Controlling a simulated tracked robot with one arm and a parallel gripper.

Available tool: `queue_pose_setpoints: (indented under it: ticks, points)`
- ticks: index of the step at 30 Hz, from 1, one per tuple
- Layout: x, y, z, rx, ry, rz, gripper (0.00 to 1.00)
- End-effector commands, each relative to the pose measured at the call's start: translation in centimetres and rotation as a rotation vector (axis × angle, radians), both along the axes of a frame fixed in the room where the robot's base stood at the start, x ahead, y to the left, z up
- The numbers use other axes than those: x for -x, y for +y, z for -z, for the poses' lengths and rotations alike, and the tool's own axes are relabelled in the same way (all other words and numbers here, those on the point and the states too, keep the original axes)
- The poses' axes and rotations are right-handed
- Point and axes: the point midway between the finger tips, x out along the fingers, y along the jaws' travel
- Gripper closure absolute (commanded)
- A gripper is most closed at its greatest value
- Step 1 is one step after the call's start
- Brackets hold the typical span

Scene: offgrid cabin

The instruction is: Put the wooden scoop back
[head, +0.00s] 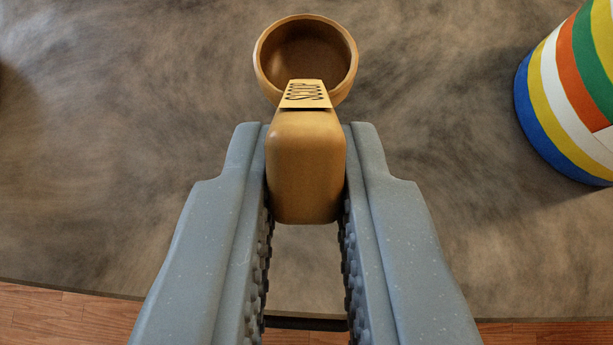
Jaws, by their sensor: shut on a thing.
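The wooden scoop (306,180) is between the two grey fingers of my gripper (306,185), which is shut on its thick handle. The scoop's round bowl (306,55) points away from me, toward the top of the picture, with its hollow facing the camera and looking empty. A lighter band with dark markings sits where the handle meets the bowl. The fingers press the handle from left and right near their tips. I cannot tell how high the scoop is above the surface below.
A brown-grey mottled surface (130,150), perhaps a rug, fills most of the view. Reddish wood planks (60,315) show along the bottom edge. A rounded object with coloured stripes (575,95) stands at the upper right. A dark shape is cut off at the left edge. The area left of the scoop is clear.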

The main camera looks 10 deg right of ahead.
Motion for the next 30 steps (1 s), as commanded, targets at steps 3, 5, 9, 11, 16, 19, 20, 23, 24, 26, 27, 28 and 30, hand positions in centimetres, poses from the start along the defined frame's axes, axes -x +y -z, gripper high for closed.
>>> queue_pose_setpoints:
  ticks: [3,5,9,11,16,19,20,23,24,26,27,28,30]
  points:
    - [0.0,0.0,0.9,0.000,0.000,0.000,1.00]
    - [0.0,0.0,1.3,0.000,0.000,0.000,1.00]
    - [0.0,0.0,2.1,0.000,0.001,0.000,1.00]
    - [0.0,0.0,2.5,0.000,0.001,0.000,1.00]
    - [0.0,0.0,3.5,-0.001,0.002,0.001,1.00]
    - [0.0,0.0,4.0,-0.001,0.002,0.001,1.00]
    - [0.0,0.0,4.1,-0.001,0.003,0.001,1.00]
    - [0.1,-0.1,4.4,-0.001,0.002,0.001,1.00]
    - [0.1,-0.1,4.4,-0.001,0.002,0.001,1.00]
    - [0.1,-0.1,4.5,-0.001,0.002,0.001,1.00]
    - [0.1,-0.1,4.5,-0.001,0.002,0.001,1.00]
    - [0.1,-0.1,4.4,-0.001,0.002,0.001,1.00]
    - [0.0,-0.1,4.4,0.000,0.001,0.001,1.00]
